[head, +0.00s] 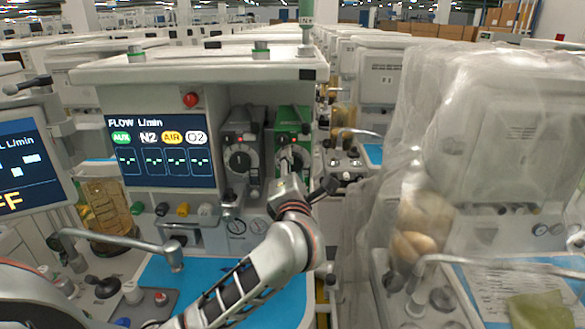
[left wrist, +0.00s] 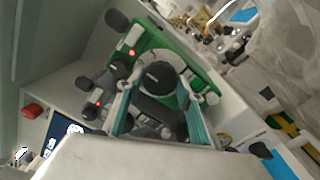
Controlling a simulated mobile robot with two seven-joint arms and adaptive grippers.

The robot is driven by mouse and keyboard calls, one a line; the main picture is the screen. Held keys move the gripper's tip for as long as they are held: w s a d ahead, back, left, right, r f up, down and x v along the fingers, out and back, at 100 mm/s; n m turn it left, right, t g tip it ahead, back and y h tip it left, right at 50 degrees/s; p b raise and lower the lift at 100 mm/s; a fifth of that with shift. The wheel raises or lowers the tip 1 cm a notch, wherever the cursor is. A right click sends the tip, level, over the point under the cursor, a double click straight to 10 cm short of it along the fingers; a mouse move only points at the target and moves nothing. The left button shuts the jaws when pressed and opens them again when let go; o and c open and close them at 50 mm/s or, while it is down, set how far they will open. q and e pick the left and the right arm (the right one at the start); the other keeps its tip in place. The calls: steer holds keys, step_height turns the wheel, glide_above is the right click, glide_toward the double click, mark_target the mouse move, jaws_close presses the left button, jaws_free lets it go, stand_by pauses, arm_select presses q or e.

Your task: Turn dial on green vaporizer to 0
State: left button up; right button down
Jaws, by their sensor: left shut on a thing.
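The green vaporizer (head: 292,122) is mounted on the front of the anaesthesia machine, right of a grey vaporizer (head: 240,150). My left gripper (head: 291,158) reaches up to its front and covers part of its dial. In the left wrist view, the green body (left wrist: 150,38) surrounds a pale round dial with a dark centre (left wrist: 160,74). The left fingers (left wrist: 160,92) stand on both sides of the dial and are shut on it. The dial's numbers are too small to read. My right gripper is not in view.
The flow screen (head: 160,150) is left of the vaporizers. A plastic-covered machine (head: 490,150) stands close on the right. Another screen (head: 28,165) is at far left.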

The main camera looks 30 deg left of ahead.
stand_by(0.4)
arm_select(q)
steer(key=o, duration=1.1)
